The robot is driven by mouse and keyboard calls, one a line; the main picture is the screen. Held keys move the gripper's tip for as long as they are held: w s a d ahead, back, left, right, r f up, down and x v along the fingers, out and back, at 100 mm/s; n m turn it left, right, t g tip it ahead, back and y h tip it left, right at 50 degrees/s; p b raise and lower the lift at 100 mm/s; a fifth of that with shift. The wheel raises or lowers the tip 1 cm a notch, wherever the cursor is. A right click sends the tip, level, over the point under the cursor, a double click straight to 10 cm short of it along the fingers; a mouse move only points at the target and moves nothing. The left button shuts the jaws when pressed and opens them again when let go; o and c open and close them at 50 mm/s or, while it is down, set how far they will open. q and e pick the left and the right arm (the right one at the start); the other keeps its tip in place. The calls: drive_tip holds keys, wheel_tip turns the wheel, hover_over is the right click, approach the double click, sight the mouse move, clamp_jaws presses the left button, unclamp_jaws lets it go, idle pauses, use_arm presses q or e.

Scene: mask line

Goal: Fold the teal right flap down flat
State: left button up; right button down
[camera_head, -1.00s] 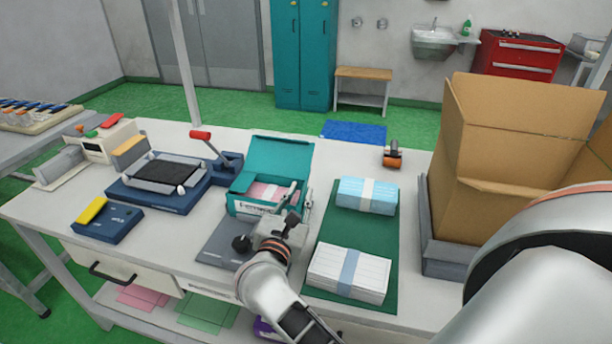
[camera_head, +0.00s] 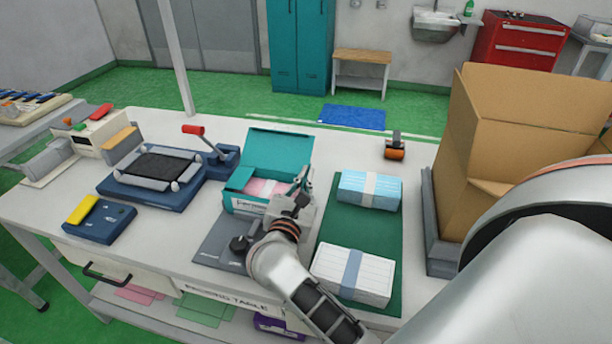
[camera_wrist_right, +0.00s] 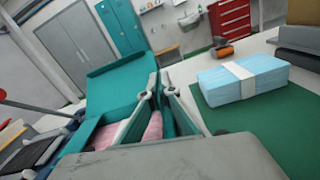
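A teal box (camera_head: 246,203) stands on the white table, its lid (camera_head: 285,152) raised at the back. Its left flap (camera_head: 240,178) shows, and pink contents (camera_head: 263,188) lie inside. My right gripper (camera_head: 304,182) is at the box's right side. In the right wrist view my right gripper (camera_wrist_right: 160,82) has its two fingers a little apart, with pink contents (camera_wrist_right: 153,128) seen between them. A teal panel (camera_wrist_right: 186,112), which looks like the right flap, slants beside the right finger. The fingers hide part of it, so contact is unclear. My left gripper is not in view.
A green mat (camera_head: 349,228) right of the box bears a blue bundle (camera_head: 356,190) and a white bundle (camera_head: 335,270). A tall cardboard carton (camera_head: 480,150) stands further right. A blue press with a red-handled lever (camera_head: 194,130) stands left. An orange-black dispenser (camera_head: 395,150) sits behind.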

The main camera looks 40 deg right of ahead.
drive_tip(key=n+p, duration=0.1)
drive_tip(key=n, duration=0.1)
drive_tip(key=w+a+n+p, duration=0.1)
drive_tip(key=n+p, duration=0.2)
drive_tip(key=n, duration=0.1)
drive_tip(key=shift+w+a, duration=0.25)
drive_tip(key=shift+w, duration=0.15)
drive_tip(key=shift+w+a+f+n+p, duration=0.1)
drive_tip(key=shift+f+n+p, duration=0.05)
drive_tip(key=shift+n+p, duration=0.25)
idle(0.3)
drive_tip(key=c, duration=2.3)
unclamp_jaws()
drive_tip(key=shift+c, duration=0.2)
